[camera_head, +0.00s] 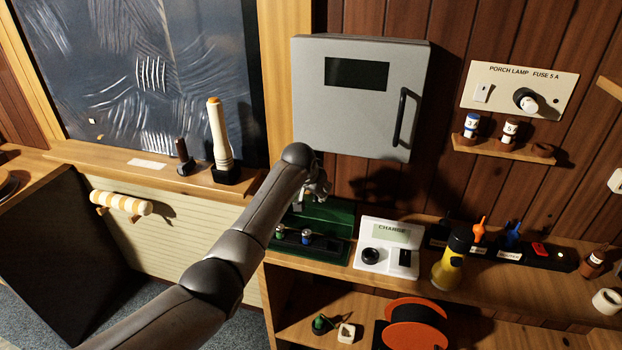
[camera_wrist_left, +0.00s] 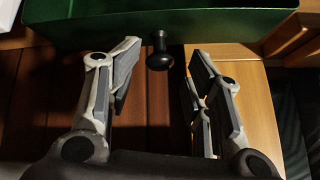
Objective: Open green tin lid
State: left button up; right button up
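The green tin (camera_head: 334,250) sits on the wooden shelf below the grey cabinet. Its green lid (camera_head: 336,213) looks raised at the back, with small green and blue-topped pieces showing in front of it. My left gripper (camera_head: 318,190) is over the lid, partly hidden by my own arm. In the left wrist view the lid's green face (camera_wrist_left: 200,27) spans the top, with a black knob (camera_wrist_left: 160,55) sticking out. My left gripper (camera_wrist_left: 168,62) is open there, one finger on each side of the knob, with visible gaps. My right gripper is not in view.
A white charger (camera_head: 388,246) stands just right of the tin, then a yellow torch (camera_head: 447,268). The grey cabinet (camera_head: 357,95) is on the wall above. A white candle-like stick (camera_head: 219,140) stands on the ledge at left. A red-orange reel (camera_head: 414,327) is below.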

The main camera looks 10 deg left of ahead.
pick_arm(q)
jog(key=v, duration=0.8)
jog(key=shift+d+r, duration=0.25)
jog(key=shift+r, duration=0.1)
jog(key=shift+s, duration=0.1)
